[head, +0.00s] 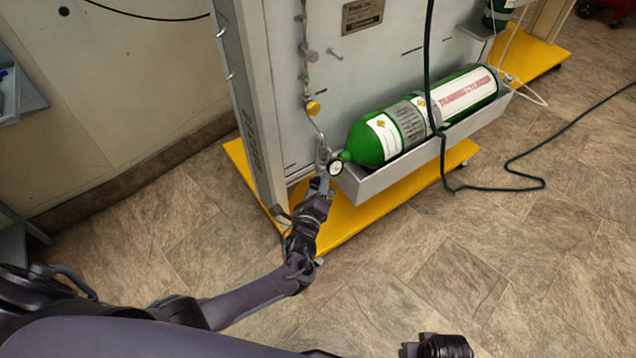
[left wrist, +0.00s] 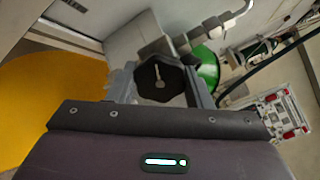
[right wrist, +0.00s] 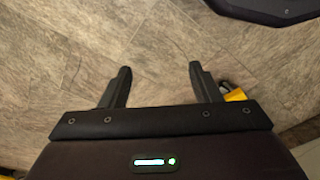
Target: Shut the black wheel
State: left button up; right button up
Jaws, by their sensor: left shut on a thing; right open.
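The black wheel (left wrist: 160,80) is a lobed knob with a pale pointer mark on its face, in the middle of the left wrist view. My left gripper (left wrist: 160,88) is shut on it, one finger on each side.
The cylinder lies in a grey tray (head: 400,172) on a panel stand with a yellow base (head: 350,215). A dark hose (head: 490,187) hangs over the cylinder and trails across the floor. A metal pipe (left wrist: 215,28) runs close by the wheel. Open floor (head: 450,260) lies at the right.

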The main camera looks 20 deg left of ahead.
pick_arm(q)
jog(key=m+p, duration=0.1)
jog(key=m, duration=0.2)
jog(key=shift+m, duration=0.4)
jog(key=m, duration=0.3)
jog(key=shift+m+p, duration=0.3)
jog(key=shift+p, duration=0.05)
jog(key=m, duration=0.2)
jog(key=shift+m, duration=0.3)
jog(key=shift+m+p, duration=0.5)
jog(key=shift+m, duration=1.3)
pick_arm(e)
notch_tip(320, 180, down, 8)
jog(key=s+d, duration=0.2)
jog(key=s, duration=0.1)
jog(key=shift+d, duration=0.15)
jog(key=shift+r, duration=0.1)
pick_arm(q)
jog(key=shift+f, duration=0.1)
pick_arm(e)
jog(key=shift+w, duration=0.3)
pick_arm(q)
jog(key=o, duration=1)
pick_arm(e)
jog(key=shift+s, duration=0.1)
